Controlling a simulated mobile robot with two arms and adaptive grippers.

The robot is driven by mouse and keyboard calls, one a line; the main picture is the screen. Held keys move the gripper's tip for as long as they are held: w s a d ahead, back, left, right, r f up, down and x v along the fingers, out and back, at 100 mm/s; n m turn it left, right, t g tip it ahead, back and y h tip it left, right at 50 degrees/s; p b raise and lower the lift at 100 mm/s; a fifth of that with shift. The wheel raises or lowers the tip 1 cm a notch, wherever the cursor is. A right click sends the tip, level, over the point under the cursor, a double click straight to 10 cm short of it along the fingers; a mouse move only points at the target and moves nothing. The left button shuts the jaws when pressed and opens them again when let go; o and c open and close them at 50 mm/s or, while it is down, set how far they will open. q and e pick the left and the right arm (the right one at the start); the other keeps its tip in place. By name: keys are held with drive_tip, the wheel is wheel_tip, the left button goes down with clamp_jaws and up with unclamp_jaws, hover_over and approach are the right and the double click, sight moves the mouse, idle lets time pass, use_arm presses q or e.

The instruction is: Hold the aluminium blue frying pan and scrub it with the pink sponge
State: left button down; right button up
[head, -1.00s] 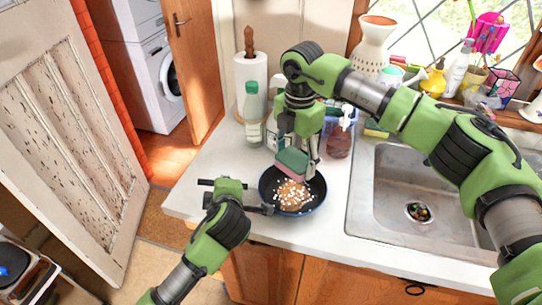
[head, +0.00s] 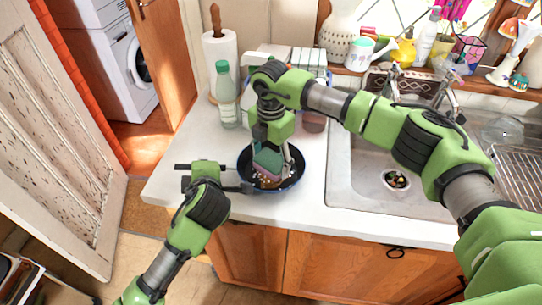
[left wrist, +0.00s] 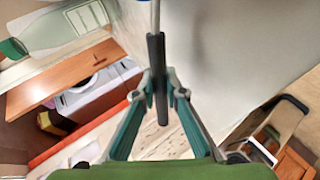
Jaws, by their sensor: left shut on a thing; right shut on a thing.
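The blue frying pan (head: 294,183) sits at the counter's front edge, with brown residue and white bits inside. My left gripper (head: 207,174) is at the pan's handle side; the left wrist view shows its fingers shut around the dark handle (left wrist: 157,75). My right gripper (head: 274,145) points down over the pan, shut on the sponge (head: 268,160), which is green above and pink below. The sponge is low inside the pan and appears to touch the residue. It hides much of the pan's middle.
The sink (head: 375,160) is right of the pan. A green-capped bottle (head: 226,100) and a paper towel roll (head: 219,60) stand behind to the left. Bare counter (head: 185,145) lies left of the pan. The window sill holds several ornaments.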

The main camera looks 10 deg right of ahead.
drive_tip(key=shift+f, duration=0.65)
idle(0.8)
drive_tip(key=shift+a, duration=0.55)
drive_tip(key=shift+d+f, duration=0.1)
drive_tip(key=shift+d, duration=1.05)
drive_tip(key=shift+a, duration=1.15)
drive_tip(key=shift+d, duration=1.1)
drive_tip(key=shift+a, duration=0.55)
drive_tip(key=shift+s, duration=0.55)
drive_tip(key=shift+w, duration=1.1)
